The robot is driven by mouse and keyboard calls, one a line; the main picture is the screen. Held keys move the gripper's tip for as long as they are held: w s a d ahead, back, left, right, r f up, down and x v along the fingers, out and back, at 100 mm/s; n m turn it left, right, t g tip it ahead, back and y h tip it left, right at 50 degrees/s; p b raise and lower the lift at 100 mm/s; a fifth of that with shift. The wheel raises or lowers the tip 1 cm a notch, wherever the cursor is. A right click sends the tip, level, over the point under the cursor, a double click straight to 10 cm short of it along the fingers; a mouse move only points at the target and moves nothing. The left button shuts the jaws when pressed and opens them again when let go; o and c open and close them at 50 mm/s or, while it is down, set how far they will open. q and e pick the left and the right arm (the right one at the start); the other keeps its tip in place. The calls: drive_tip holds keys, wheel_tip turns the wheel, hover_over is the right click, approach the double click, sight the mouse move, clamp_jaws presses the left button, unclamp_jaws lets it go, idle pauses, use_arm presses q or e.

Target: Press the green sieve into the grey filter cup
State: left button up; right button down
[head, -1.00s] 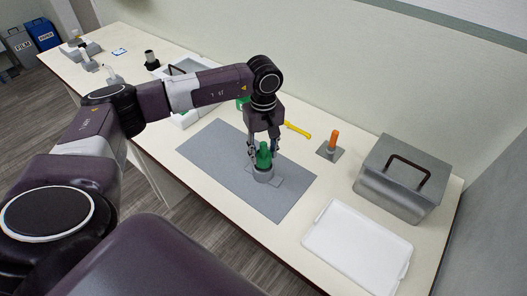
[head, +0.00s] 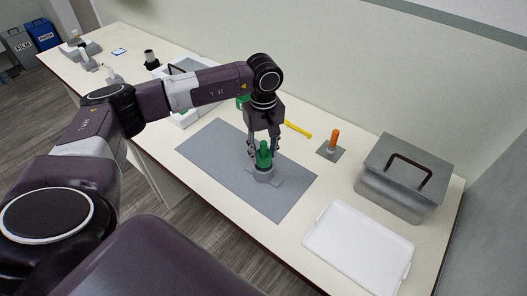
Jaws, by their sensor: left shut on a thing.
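The green sieve (head: 264,155) stands upright at the mouth of the grey filter cup (head: 264,175), in the head view. The cup stands on a grey mat (head: 215,150) on the counter. My left gripper (head: 263,152) points down from above, with its fingers on either side of the green sieve, shut on it. The sieve's lower end is hidden by the cup, so I cannot tell how deep it sits. My right gripper is not in view.
A white tray (head: 358,247) lies at the front right, and a grey metal box with a handle (head: 393,192) stands behind it. An orange-handled tool (head: 334,139) stands on a small grey plate. A yellow tool (head: 298,130) lies behind the mat. The mat's right part is clear.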

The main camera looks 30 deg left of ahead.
sight(263, 159)
use_arm(q)
drive_tip(key=shift+f+b, duration=1.4)
drive_tip(key=shift+f, duration=0.3)
drive_tip(key=o, duration=1)
drive_tip(key=shift+c, duration=0.2)
wheel_tip(263, 159, up, 12)
